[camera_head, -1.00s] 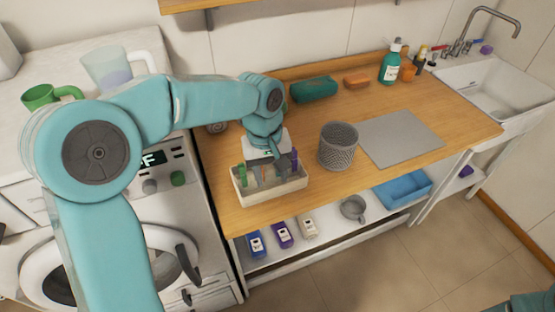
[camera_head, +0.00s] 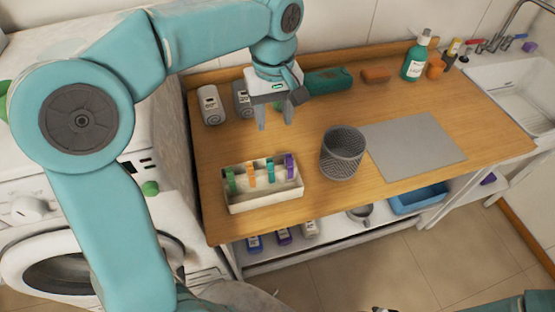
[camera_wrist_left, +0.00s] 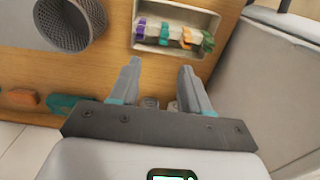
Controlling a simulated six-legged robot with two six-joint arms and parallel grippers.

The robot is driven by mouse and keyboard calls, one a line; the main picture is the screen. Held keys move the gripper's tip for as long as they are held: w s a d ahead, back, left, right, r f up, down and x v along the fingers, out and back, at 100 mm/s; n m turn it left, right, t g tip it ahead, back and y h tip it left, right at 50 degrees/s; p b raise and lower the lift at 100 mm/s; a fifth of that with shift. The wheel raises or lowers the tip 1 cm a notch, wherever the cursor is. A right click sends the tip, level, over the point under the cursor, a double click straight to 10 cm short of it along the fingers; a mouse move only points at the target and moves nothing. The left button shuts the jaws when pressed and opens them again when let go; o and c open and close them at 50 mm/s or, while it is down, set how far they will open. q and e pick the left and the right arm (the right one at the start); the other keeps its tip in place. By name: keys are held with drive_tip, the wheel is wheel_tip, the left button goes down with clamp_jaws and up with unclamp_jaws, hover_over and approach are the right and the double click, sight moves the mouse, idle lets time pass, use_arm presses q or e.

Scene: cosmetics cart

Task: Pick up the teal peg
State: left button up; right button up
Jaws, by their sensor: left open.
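The teal peg (camera_head: 270,171) stands in a white tray (camera_head: 265,205) near the front of the wooden counter, between an orange peg (camera_head: 251,175) and a purple peg (camera_head: 290,166). A green peg (camera_head: 231,181) is at the tray's left end. In the wrist view the teal peg (camera_wrist_left: 164,34) shows beyond my fingertips. My left gripper (camera_head: 275,125) is open and empty, pointing down behind and above the tray, apart from the pegs. Its two spread fingers also show in the wrist view (camera_wrist_left: 159,68). My right gripper is not visible.
A grey mesh cup (camera_head: 342,155) stands right of the tray, beside a grey mat (camera_head: 412,145). A teal rolled item (camera_head: 328,79), an orange block (camera_head: 375,75) and a pump bottle (camera_head: 414,60) line the back.

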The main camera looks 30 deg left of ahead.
use_arm(q)
wheel_tip(320, 180, down, 3)
drive_tip(key=a, duration=0.1)
hover_over(269, 161)
drive_tip(key=f, duration=0.7)
drive_tip(key=shift+s+d+f, duration=0.2)
drive_tip(key=shift+d+f, duration=0.15)
drive_tip(key=shift+w+f, duration=0.1)
drive_tip(key=shift+f, duration=0.2)
drive_tip(key=f, duration=0.1)
drive_tip(key=f+p, duration=0.1)
drive_tip(key=f, duration=0.1)
drive_tip(key=f+p, duration=0.1)
drive_tip(key=shift+a+f, duration=0.35)
drive_tip(key=shift+f, duration=0.2)
drive_tip(key=shift+w+f, duration=0.1)
drive_tip(key=shift+w, duration=0.1)
drive_tip(key=shift+d, duration=0.2)
drive_tip(key=shift+c, duration=1.2)
drive_tip(key=shift+s+a, duration=0.15)
drive_tip(key=shift+s, duration=0.05)
clamp_jaws()
drive_tip(key=shift+w, duration=0.1)
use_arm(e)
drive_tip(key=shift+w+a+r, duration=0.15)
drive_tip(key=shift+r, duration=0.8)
